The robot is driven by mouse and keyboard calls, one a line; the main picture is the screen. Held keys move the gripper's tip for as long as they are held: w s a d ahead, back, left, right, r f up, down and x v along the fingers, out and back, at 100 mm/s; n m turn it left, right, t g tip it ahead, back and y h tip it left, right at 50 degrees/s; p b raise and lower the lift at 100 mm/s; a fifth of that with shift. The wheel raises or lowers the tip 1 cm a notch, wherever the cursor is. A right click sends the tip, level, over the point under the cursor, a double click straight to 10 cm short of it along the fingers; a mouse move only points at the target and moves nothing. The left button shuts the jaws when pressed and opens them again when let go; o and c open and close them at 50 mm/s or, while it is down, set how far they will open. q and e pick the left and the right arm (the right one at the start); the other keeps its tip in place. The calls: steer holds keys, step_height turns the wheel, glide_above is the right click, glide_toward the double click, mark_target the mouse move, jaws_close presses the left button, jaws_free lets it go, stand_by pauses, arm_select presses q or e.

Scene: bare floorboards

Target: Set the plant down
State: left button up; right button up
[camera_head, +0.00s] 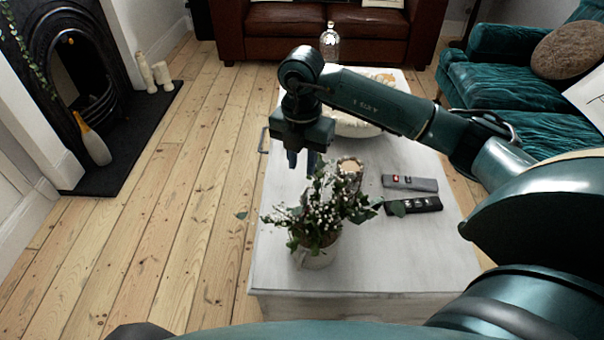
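The plant (318,215), with green leaves and small white flowers in a pale pot (316,257), appears upright on the near part of the white table (400,262). My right gripper (303,162) points down just above and behind the foliage in the picture. Its two fingers show a gap between them, with nothing seen held there. The leaves come close to the fingertips, and I cannot tell whether they touch. My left gripper is out of view.
Two remotes (410,183) (413,205) lie right of the plant, and a candle-like item (350,168) stands behind it. A pale bowl (355,128) and a glass bottle (329,44) are farther back. The table's front right is clear.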

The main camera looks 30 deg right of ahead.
steer(key=s+a+n+g+y, duration=0.25)
steer(key=s+a+y, duration=0.35)
steer(key=a, duration=0.5)
steer(key=s+a+n+g+y, duration=0.1)
steer(key=s+a+n+y, duration=0.2)
steer(key=s+a+y, duration=0.5)
steer(key=a+r+m+t+y, duration=0.5)
steer(key=r+m+t+y, duration=0.25)
steer(key=r, duration=0.25)
steer(key=w+d+f+m+t+h, duration=0.1)
steer(key=w+d+m+t+h, duration=0.35)
steer(key=m+t, duration=0.8)
steer(key=s+d+f+m+g+h, duration=0.1)
steer(key=s+d+f+m+h, duration=0.2)
steer(key=f+h, duration=0.3)
steer(key=s+d+f+m+g+h, duration=0.1)
steer(key=s+d+f+m+h, duration=0.3)
steer(key=f, duration=0.4)
steer(key=d+m+h, duration=0.1)
steer(key=d+h, duration=0.1)
steer(key=shift+s+d+f+h, duration=0.15)
steer(key=shift+s+h, duration=0.05)
steer(key=shift+h, duration=0.2)
